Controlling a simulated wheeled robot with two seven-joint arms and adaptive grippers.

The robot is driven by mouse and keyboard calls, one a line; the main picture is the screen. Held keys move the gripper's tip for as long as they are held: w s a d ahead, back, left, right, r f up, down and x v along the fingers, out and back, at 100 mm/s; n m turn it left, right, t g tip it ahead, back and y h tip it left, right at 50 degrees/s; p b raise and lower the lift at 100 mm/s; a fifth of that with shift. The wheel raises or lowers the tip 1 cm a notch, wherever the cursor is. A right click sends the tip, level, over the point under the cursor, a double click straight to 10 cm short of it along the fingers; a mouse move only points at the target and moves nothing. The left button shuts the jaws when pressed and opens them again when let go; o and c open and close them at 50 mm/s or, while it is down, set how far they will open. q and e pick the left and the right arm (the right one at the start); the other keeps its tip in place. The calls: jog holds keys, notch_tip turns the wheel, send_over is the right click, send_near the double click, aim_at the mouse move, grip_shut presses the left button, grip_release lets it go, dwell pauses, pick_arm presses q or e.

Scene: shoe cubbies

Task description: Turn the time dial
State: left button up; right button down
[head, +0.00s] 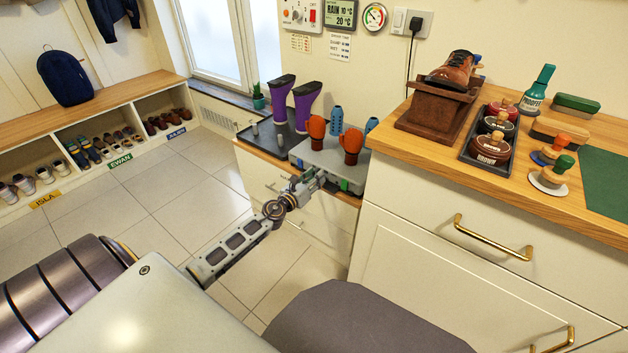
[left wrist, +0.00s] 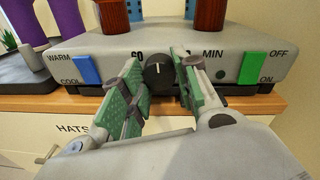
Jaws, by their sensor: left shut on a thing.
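The time dial (left wrist: 157,78) is a dark round knob on the front of the grey shoe dryer (head: 330,158), with a pale pointer line pointing roughly up. The printed "60" is to its left and "MIN" to its right. My left gripper (left wrist: 159,81) has its green-padded fingers on either side of the dial, shut on it. In the head view my left gripper (head: 314,181) reaches the dryer's front, and the dial is hidden there. My right gripper is not in view.
A blue switch (left wrist: 88,69) marked WARM and COOL is left of the dial, and a green switch (left wrist: 251,68) marked OFF and ON is right. Orange and blue shoe forms stand on the dryer. Purple boots (head: 281,98) stand behind-left; a taller wooden counter (head: 400,150) is close at right.

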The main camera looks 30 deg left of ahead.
pick_arm(q)
jog(key=m, duration=0.9)
jog(key=shift+s+d+f+t, duration=0.1)
jog(key=shift+f+t, duration=0.2)
dwell(0.3)
jog(key=o, duration=0.8)
jog(key=shift+c, duration=0.2)
jog(key=shift+r, duration=0.1)
jog(key=shift+s, duration=0.1)
jog(key=s, duration=1.1)
jog(key=shift+s, duration=0.3)
